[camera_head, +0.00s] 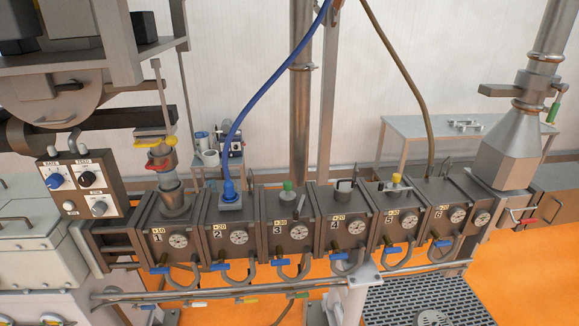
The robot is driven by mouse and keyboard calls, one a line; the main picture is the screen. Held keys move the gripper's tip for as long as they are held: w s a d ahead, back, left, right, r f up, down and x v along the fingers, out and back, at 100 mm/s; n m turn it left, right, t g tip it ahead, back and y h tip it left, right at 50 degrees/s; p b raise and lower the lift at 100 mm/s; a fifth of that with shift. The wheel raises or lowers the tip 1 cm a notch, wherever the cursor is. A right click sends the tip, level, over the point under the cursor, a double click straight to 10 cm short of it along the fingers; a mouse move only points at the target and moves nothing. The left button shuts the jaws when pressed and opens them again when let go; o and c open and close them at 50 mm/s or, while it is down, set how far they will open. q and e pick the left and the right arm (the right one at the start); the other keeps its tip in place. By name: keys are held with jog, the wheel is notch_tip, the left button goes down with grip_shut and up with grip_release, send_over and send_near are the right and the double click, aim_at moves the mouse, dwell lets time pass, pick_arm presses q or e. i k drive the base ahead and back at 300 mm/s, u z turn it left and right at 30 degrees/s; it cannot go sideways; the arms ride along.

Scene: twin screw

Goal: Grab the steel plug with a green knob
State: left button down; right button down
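The steel plug with a green knob (287,186) stands upright on top of the grey block labelled 3. Only its upper part shows, and its lower end is hidden in the block. A plug with a yellow knob (396,179) stands on block 5, further right. Neither of my grippers is in view.
A blue hose (270,70) runs down to block 2, left of the green knob. A brown hose (398,62) runs down to block 6. A vertical pipe (300,110) rises behind the blocks. Gauges and blue-handled valves line the front.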

aim_at(288, 194)
jog(key=z, duration=2.35)
jog(key=k, duration=1.55)
jog(key=u, duration=2)
jog(key=i, duration=0.5)
jog(key=z, duration=0.1)
